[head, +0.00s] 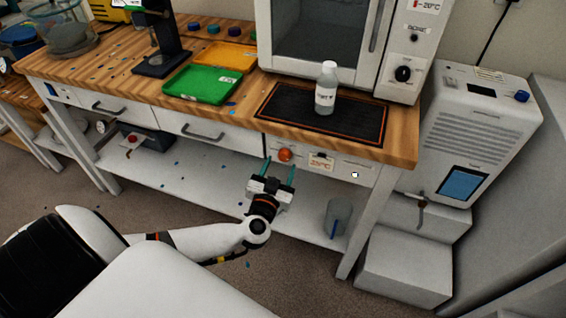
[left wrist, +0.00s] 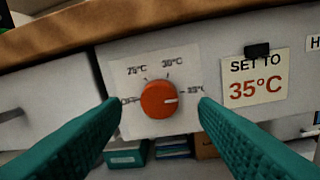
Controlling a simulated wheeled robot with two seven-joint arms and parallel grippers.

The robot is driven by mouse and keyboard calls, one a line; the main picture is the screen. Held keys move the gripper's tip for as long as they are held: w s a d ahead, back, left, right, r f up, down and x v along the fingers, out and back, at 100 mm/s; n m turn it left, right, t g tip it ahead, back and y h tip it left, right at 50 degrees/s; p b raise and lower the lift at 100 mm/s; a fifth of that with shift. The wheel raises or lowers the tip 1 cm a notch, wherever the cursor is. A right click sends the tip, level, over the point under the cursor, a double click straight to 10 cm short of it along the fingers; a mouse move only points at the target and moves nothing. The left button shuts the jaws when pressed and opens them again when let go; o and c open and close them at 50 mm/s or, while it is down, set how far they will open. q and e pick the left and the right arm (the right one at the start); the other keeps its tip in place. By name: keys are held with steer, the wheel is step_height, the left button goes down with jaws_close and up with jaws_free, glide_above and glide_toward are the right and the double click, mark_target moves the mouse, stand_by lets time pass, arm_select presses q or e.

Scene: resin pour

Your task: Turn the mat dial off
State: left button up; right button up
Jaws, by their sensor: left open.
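The mat dial (head: 285,155) is a round orange-red knob on the front panel under the bench top. In the left wrist view the dial (left wrist: 158,100) has a white mark pointing right, toward the label that seems to read 35°C. The OFF label (left wrist: 128,100) is on its left, partly behind a finger. My left gripper (head: 280,168) is open in front of the dial. Its teal fingers (left wrist: 159,112) lie either side of the knob in the picture, with no contact visible. The black mat (head: 283,104) with an orange border lies above on the bench. My right gripper is not in view.
A "SET TO 35°C" card (left wrist: 253,77) hangs right of the dial. A white bottle (head: 326,92) stands on the mat. A drawer handle (head: 203,134) sticks out to the left. A cup (head: 338,216) stands on the lower shelf. The bench edge overhangs the panel.

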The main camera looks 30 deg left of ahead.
mark_target(284, 156)
arm_select(q)
steer(key=shift+x, duration=1.4)
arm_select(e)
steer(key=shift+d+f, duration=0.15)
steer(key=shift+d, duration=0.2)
arm_select(q)
steer(key=shift+c, duration=0.5)
